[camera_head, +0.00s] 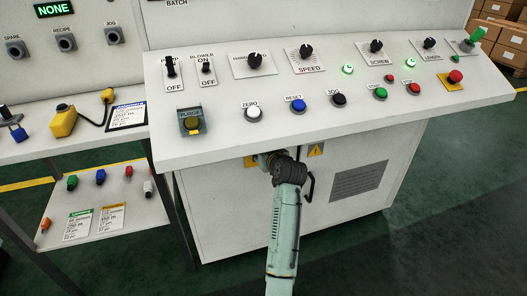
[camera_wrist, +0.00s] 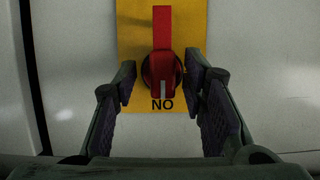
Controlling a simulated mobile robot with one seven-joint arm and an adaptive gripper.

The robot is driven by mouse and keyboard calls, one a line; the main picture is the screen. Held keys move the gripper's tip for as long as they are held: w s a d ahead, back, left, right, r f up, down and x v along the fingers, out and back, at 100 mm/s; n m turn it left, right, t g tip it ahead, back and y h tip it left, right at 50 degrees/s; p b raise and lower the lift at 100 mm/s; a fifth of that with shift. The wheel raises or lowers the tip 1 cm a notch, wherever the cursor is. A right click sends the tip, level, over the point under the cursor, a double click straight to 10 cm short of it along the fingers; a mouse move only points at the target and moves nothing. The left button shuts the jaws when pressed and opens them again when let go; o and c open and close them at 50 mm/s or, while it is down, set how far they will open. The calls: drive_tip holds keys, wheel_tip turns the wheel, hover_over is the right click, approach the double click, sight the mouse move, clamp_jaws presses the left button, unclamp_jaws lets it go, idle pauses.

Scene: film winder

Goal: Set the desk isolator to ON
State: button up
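The desk isolator is a red rotary handle (camera_wrist: 161,68) on a yellow plate (camera_wrist: 133,25), seen in the wrist view. Its long bar stands vertical in the picture, and a white mark at its lower end is beside black lettering that reads "NO" in this view, which fits "ON" seen upside down. My gripper (camera_wrist: 163,88) is open, with one finger on each side of the handle's round base and a small gap showing on both sides. In the head view, my gripper (camera_head: 268,158) reaches the desk's front below the panel edge and hides the handle; a bit of the yellow plate (camera_head: 250,162) shows.
The sloped control panel (camera_head: 330,125) overhangs just above my gripper. A yellow warning label (camera_head: 316,150), a dark door handle (camera_head: 311,187) and a vent grille (camera_head: 358,182) are to the right. A side shelf (camera_head: 110,225) with small parts stands left.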

drive_tip(key=shift+s, duration=0.1)
drive_tip(key=v, duration=1.2)
drive_tip(key=shift+r, duration=0.1)
drive_tip(key=shift+d, duration=0.1)
